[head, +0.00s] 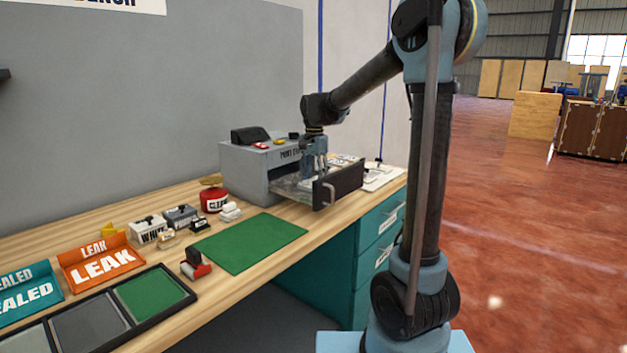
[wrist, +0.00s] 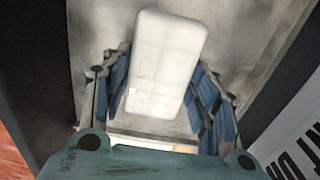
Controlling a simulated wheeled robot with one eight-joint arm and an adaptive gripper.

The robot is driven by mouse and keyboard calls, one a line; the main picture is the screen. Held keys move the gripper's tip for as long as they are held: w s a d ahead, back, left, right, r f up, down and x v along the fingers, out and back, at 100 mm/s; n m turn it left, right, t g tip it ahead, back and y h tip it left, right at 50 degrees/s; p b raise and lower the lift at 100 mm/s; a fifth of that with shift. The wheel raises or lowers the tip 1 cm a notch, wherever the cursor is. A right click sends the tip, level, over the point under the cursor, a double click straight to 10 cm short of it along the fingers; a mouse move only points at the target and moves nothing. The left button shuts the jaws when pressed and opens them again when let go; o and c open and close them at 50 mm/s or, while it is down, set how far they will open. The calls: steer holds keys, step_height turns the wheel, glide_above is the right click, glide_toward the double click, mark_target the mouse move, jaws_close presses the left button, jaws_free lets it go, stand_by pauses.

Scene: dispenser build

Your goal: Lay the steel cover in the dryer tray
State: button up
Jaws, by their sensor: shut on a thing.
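The dryer is a grey box (head: 243,170) at the back of the bench. Its tray (head: 340,186), a drawer with a dark front and a handle, is pulled out. My gripper (head: 315,172) points down into the open tray. In the wrist view a pale, rounded rectangular plate (wrist: 165,60), which looks like the steel cover, lies between my blue-padded fingers (wrist: 160,85). The fingers are shut on it. The grey tray floor (wrist: 255,25) shows around and beneath it. I cannot tell whether the plate touches the floor. The fingers hide the plate in the head view.
A green mat (head: 248,243) lies in front of the dryer. A red tin (head: 213,200), a white block (head: 231,212), small boxes (head: 147,230) and a red-black stamp (head: 195,264) stand left. An orange LEAK bin (head: 100,262) is farther left. The dark tray walls stand close around my gripper.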

steer(key=o, duration=1.1)
step_height(320, 180, up, 12)
steer(key=shift+r, duration=0.1)
